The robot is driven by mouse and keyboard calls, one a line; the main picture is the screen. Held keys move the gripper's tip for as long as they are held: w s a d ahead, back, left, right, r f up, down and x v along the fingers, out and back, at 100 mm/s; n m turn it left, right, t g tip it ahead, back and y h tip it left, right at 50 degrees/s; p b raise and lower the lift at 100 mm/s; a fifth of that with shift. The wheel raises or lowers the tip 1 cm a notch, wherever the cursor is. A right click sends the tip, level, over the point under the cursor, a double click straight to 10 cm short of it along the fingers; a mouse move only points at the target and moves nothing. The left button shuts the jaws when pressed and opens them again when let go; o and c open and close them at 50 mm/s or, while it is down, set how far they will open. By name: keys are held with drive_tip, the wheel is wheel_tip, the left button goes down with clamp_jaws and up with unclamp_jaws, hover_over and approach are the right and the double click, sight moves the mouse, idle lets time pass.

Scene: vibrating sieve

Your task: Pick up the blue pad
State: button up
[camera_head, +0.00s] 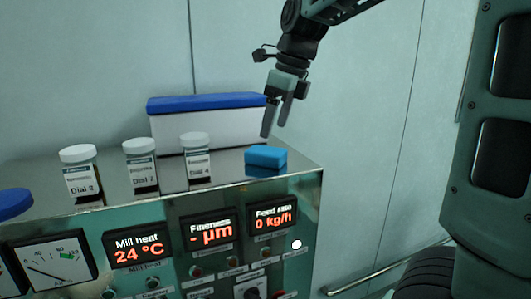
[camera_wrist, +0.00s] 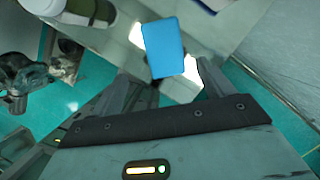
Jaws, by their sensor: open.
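The blue pad (camera_head: 266,156) is a small light-blue block lying flat on the metal cabinet top (camera_head: 300,169), near its right end. In the wrist view the pad (camera_wrist: 163,47) shows as a blue rectangle, beyond and between the two fingers. My gripper (camera_head: 274,134) is open and empty, pointing down above the pad in the head view, apart from it. In the wrist view my gripper's fingers (camera_wrist: 166,82) are spread wide, with the pad between their lines.
Labelled jars with white lids (camera_head: 197,158), (camera_head: 141,165), (camera_head: 81,172) stand left of the pad. A white box with a blue lid (camera_head: 205,130) stands behind them. The cabinet front carries displays and knobs (camera_head: 137,249). A wall rises behind.

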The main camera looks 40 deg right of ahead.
sight(267, 150)
drive_tip(key=shift+w+d+p+x, duration=0.15)
drive_tip(key=shift+p+x, duration=0.35)
drive_tip(key=shift+x, duration=1.45)
drive_tip(key=shift+w+d+p+x, duration=0.15)
drive_tip(key=shift+p+x, duration=0.35)
drive_tip(key=shift+x, duration=1.4)
drive_tip(key=shift+s, duration=0.1)
drive_tip(key=c, duration=1.1)
drive_tip(key=shift+c, duration=0.2)
drive_tip(key=shift+r, duration=0.1)
wheel_tip(267, 150, up, 10)
drive_tip(key=b, duration=0.1)
drive_tip(key=shift+b, duration=0.4)
